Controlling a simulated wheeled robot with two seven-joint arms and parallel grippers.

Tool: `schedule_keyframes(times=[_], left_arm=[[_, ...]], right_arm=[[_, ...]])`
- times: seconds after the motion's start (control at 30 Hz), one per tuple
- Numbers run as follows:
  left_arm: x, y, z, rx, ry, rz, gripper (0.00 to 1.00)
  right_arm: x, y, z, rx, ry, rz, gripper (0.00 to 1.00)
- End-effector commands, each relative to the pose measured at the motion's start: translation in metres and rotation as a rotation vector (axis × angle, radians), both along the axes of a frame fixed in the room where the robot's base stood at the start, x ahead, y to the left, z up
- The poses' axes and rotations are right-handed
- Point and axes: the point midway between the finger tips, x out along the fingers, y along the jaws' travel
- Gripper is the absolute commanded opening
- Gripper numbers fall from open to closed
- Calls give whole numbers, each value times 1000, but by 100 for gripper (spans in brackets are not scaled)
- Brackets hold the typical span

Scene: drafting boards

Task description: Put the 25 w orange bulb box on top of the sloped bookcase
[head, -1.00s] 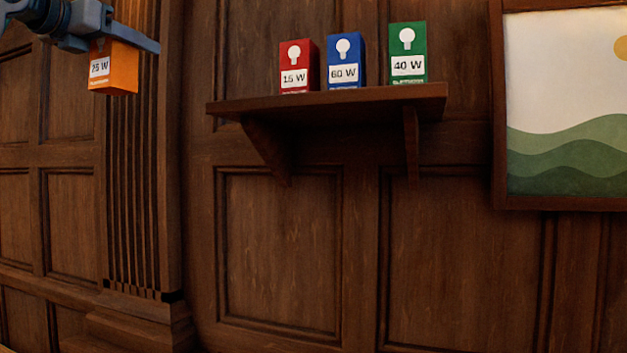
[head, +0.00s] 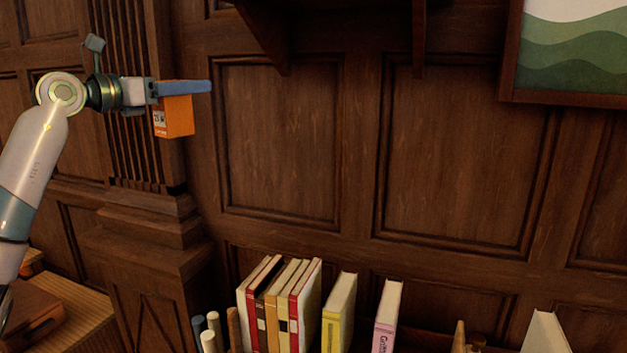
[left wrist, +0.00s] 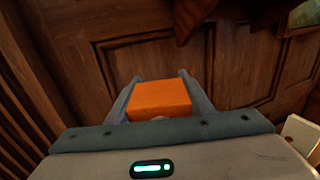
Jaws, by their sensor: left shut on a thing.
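The orange 25 W bulb box (head: 178,117) hangs in the air in front of the panelled wall, left of centre in the head view. In the left wrist view the orange box (left wrist: 160,99) sits between the two fingers of my left gripper (left wrist: 161,90). Its label is turned to the left side and is small. No sloped bookcase top shows clearly; several books (head: 280,305) stand at the bottom of the head view. My right gripper is not in view.
A wall shelf's underside and brackets (head: 264,35) show at the top. A framed picture (head: 575,55) hangs at the upper right. Rolled tubes (head: 210,335) stand left of the books, and a wooden surface (head: 85,310) is at the lower left. Gaps show between the books.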

Motion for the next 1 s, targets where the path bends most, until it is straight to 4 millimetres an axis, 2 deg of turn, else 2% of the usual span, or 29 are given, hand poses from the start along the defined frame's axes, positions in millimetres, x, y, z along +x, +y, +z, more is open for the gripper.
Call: schedule_keyframes(times=[0.03, 0.1, 0.47, 0.77, 1.0], left_arm=[[0, -3, -20, -2, 5, -18, 24], [-1, -6, -42, -2, 5, -41, 24], [-21, -15, -157, -3, 6, -146, 24], [-57, -13, -248, -2, 5, -209, 24], [-97, -6, -315, -2, 7, -244, 24]], right_arm=[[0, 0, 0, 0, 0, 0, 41], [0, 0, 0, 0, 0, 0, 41], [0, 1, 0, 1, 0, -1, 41], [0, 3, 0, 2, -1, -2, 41], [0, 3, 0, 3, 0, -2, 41]])
